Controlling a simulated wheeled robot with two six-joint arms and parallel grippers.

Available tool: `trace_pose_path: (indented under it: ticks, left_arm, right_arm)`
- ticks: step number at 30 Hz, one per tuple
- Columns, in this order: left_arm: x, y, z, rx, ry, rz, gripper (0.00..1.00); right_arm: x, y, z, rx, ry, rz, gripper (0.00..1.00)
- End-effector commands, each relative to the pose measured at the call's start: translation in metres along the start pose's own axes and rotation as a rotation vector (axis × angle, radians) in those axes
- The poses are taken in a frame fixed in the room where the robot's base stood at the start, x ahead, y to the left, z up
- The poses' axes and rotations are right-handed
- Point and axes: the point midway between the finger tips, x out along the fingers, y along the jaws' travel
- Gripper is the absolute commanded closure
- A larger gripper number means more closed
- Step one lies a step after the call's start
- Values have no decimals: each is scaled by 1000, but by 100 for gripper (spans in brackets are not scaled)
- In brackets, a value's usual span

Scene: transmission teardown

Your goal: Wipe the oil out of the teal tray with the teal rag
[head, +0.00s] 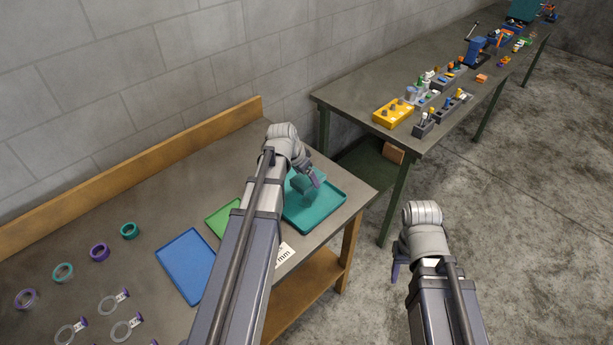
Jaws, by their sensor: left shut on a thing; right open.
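The teal tray (333,206) lies at the right end of the near bench. A teal rag (304,183) shows in or just over the tray's left part, under my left gripper (313,180). My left gripper is shut on the rag. My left arm covers the tray's left side. A darker patch that may be oil shows on the tray floor beside the rag; its extent is unclear. My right gripper (396,270) is open and empty, over the floor to the right of the bench.
A blue tray (186,264) and a green tray (222,217) lie left of the teal tray, the green one partly hidden by my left arm. Several rings lie at the bench's left. A second bench (370,124) with a yellow block (394,113) and tools stands behind.

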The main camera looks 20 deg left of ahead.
Motion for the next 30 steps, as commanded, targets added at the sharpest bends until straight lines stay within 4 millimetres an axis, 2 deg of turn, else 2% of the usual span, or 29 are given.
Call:
trace_pose_path:
  ticks: [7,18,30]
  left_arm:
    - [-2,0,-1,0,0,0,63]
    - [-28,0,-12,0,0,0,63]
    - [-27,0,-11,0,0,0,63]
  right_arm:
    - [-2,0,0,0,0,0,50]
    - [-31,3,2,0,0,0,50]
    - [-29,3,2,0,0,0,50]
